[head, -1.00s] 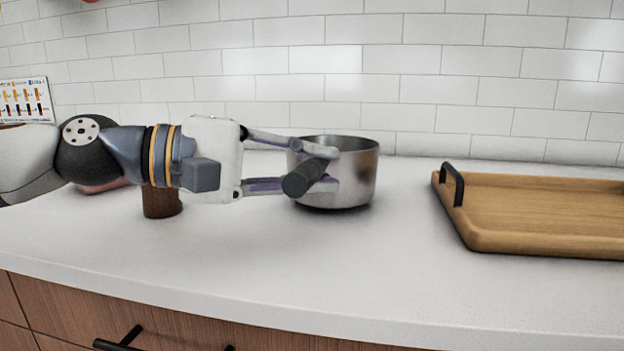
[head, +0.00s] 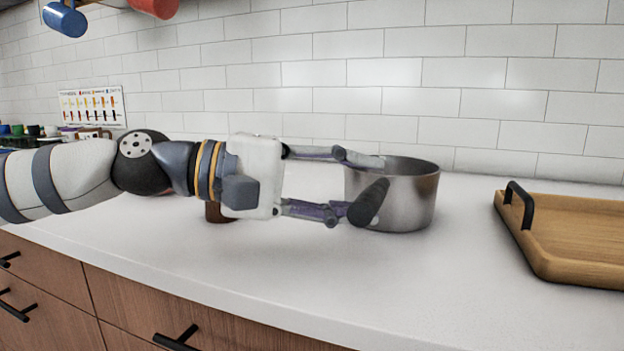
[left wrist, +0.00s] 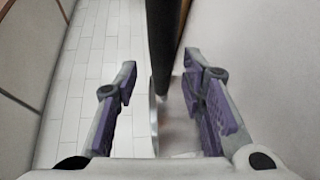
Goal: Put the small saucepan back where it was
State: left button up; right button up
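The small steel saucepan (head: 410,200) stands upright on the white counter (head: 300,265), right of centre in the head view. Its dark handle (head: 370,202) points toward me. My left gripper (head: 368,186) comes in from the left with its fingers spread, one above and behind the handle, one beside it. In the left wrist view, the dark handle (left wrist: 163,45) lies between the two separated fingers (left wrist: 160,68), with gaps on both sides. Part of the saucepan's left side is hidden by the fingers. My right gripper is not in view.
A wooden tray (head: 575,265) with a black handle is at the right. A brown object (head: 215,212) stands partly hidden behind my left gripper. Blue (head: 65,20) and red (head: 153,6) mugs hang at upper left. The counter in front of the saucepan is clear.

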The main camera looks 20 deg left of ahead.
pick_arm(q)
jog(key=v, duration=0.9)
jog(key=shift+s+a+p, duration=0.15)
jog(key=shift+a+p, duration=0.15)
jog(key=shift+p, duration=0.15)
